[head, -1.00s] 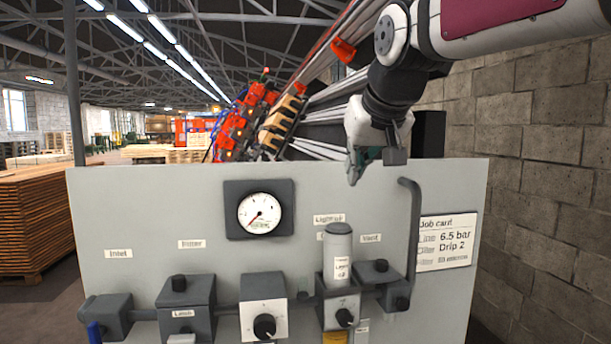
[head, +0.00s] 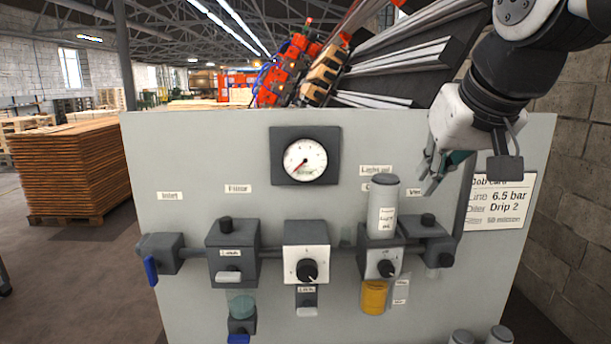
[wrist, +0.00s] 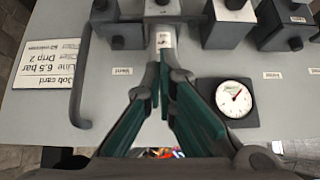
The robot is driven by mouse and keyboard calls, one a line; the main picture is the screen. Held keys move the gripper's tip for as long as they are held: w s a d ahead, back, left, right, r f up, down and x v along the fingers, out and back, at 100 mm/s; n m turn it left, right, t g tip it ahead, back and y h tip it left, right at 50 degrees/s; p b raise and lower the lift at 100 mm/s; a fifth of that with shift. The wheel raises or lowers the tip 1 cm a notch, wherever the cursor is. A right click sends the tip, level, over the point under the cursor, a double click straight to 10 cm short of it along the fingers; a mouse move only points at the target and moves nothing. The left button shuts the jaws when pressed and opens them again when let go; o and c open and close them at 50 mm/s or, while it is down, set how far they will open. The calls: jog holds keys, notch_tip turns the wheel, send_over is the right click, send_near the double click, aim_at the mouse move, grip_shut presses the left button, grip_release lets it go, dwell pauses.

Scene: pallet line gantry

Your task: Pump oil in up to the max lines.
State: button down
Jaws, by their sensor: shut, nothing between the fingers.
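A grey-white cylinder (head: 383,205) with a printed label stands upright at the lubricator block (head: 376,256). A bowl of yellow oil (head: 374,297) hangs below that block. The filter block (head: 232,250) has a clear bowl (head: 241,304) with a bluish tint below it. No max line is readable on either bowl. My gripper (head: 430,180) is shut and empty, just right of and above the cylinder, in front of the panel. In the wrist view the closed green-padded fingers (wrist: 164,65) point toward a white label (wrist: 165,40).
The grey panel (head: 200,140) carries a gauge (head: 304,161), a regulator (head: 306,250), a blue inlet lever (head: 151,270) and a job card (head: 496,203). Two grey round tops (head: 480,337) show at the bottom right. A brick wall (head: 575,200) stands to the right; stacked boards (head: 70,165) stand left.

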jog(key=s+f+g+b, duration=0.1)
jog(key=s+f+g, duration=0.1)
jog(key=s+f, duration=1.2)
jog(key=shift+a+f, duration=0.25)
jog(key=shift+f, duration=0.5)
jog(key=w+r+t+b, duration=0.3)
jog(key=w+r+b, duration=0.1)
jog(key=w+r, duration=1.8)
notch_tip(320, 180, up, 3)
jog(key=shift+w+f, duration=0.15)
jog(key=shift+w, duration=0.25)
send_over(390, 177)
jog(key=f, duration=0.7)
jog(key=shift+w+f, duration=0.25)
notch_tip(390, 177, down, 3)
jog(key=shift+s+r, duration=0.1)
jog(key=shift+s, duration=0.05)
jog(key=shift+f, duration=0.4)
